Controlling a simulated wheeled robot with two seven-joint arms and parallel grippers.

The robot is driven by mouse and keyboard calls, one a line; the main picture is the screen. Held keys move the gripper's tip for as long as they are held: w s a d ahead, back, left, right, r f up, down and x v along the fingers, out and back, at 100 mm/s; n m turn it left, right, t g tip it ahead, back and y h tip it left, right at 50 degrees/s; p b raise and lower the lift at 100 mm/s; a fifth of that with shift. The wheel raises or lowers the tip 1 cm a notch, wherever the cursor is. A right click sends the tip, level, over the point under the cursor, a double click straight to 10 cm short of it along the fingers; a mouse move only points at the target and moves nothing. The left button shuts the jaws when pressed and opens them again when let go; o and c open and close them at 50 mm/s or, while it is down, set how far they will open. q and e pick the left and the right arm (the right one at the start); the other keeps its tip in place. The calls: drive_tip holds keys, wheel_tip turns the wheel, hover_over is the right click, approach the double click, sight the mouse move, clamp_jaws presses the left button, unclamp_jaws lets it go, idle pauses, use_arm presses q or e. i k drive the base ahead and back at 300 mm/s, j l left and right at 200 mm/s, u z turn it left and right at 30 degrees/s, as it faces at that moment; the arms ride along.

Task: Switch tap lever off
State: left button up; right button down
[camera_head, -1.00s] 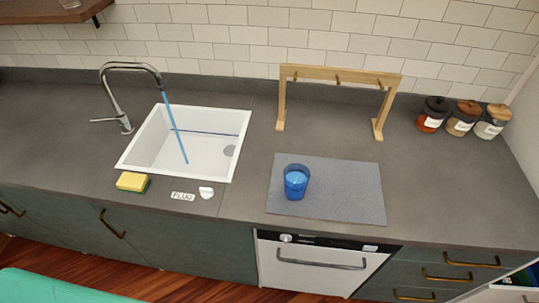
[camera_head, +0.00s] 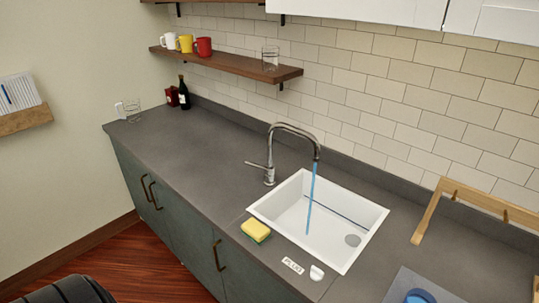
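The chrome tap (camera_head: 295,130) stands at the back left of the white sink (camera_head: 265,208), its curved spout over the basin. A blue stream of water (camera_head: 310,200) runs from the spout down into the basin. The tap lever (camera_head: 256,165) sticks out to the left from the tap's base. Neither of my grippers is in view.
A yellow and green sponge (camera_head: 255,230) and a "PLUG" label (camera_head: 292,265) lie at the counter's front edge. A blue cup (camera_head: 419,296) and wooden rack (camera_head: 428,215) are at right. Counter (camera_head: 195,150) left of the tap is mostly clear. A shelf (camera_head: 230,64) holds mugs.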

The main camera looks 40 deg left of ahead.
sight(268, 172)
drive_tip(key=u, duration=1.2)
